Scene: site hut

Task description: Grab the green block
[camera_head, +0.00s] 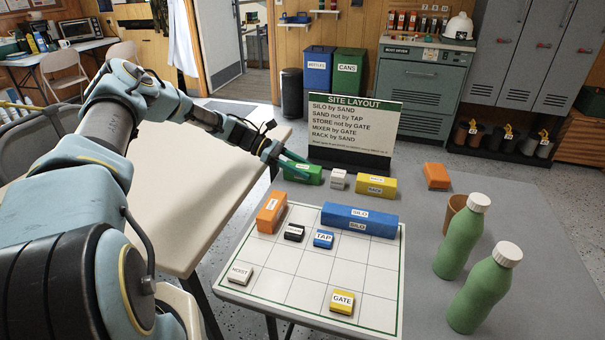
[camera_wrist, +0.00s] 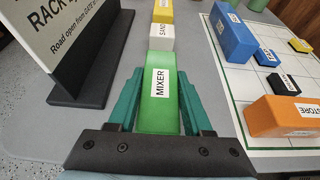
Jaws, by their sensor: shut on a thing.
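The green block (camera_wrist: 158,105) carries a MIXER label in the wrist view. My gripper (camera_wrist: 160,112) has one teal finger on each long side of it, and the jaws are shut on it. In the head view the green block (camera_head: 302,174) is on the grey table behind the white grid board, at the left end of a row of blocks. My gripper (camera_head: 290,165) reaches it from the left. I cannot tell whether the block is lifted off the table.
A white SAND block (camera_head: 338,179) and yellow RACK block (camera_head: 376,186) stand in line with it. The SITE LAYOUT sign (camera_head: 352,130) stands close behind. The grid board (camera_head: 260,282) holds several labelled blocks. Two green bottles (camera_head: 462,235) and an orange block (camera_head: 437,176) are at right.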

